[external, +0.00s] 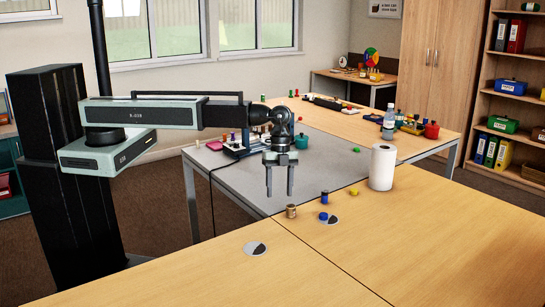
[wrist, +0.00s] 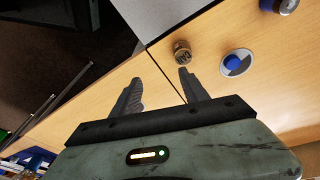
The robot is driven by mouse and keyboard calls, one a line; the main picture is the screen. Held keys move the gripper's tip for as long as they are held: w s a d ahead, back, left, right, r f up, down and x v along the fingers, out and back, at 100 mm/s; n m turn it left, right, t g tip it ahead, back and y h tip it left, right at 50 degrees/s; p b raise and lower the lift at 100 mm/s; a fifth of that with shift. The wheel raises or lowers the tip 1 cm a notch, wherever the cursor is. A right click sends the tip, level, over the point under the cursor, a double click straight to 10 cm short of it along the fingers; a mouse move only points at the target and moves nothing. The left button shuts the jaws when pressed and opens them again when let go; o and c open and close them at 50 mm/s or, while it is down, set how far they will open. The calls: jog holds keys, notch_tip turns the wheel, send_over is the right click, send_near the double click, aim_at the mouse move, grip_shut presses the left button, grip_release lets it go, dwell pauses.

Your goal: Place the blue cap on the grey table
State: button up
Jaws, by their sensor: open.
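The blue cap (external: 323,216) sits on a black-and-white disc (external: 333,221) on the wooden table in front of the grey table. In the wrist view the blue cap (wrist: 235,63) lies right of my fingers, on the pale disc. The grey table (external: 235,178) is in the middle of the external view; its corner (wrist: 165,14) shows at the top of the wrist view. My gripper (external: 279,192) is open and empty, pointing down, left of the cap and above the tables. Both fingers (wrist: 159,76) show in the wrist view, apart from the cap.
A brown jar (external: 291,211) stands between my gripper and the cap. A small blue object (external: 324,198) and a yellow one (external: 354,191) are behind the cap. A white roll (external: 382,167) stands to the right. A second disc (external: 255,248) lies near the front; the wood around it is clear.

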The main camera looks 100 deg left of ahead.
jog(key=w+a+m+h, duration=0.1)
jog(key=w+m, duration=0.2)
jog(key=w, duration=0.8)
jog(key=h+b, duration=0.1)
jog(key=b, duration=0.1)
send_near(324, 213)
jog(key=shift+t, duration=0.3)
jog(key=b+x, duration=0.4)
jog(key=x, duration=0.1)
jog(key=b+x, duration=0.3)
jog(key=shift+s+d+f, duration=0.1)
jog(key=shift+s+f, duration=0.2)
jog(key=shift+s, duration=0.05)
jog(key=shift+d+r, duration=0.1)
jog(key=shift+r, duration=0.1)
grip_shut()
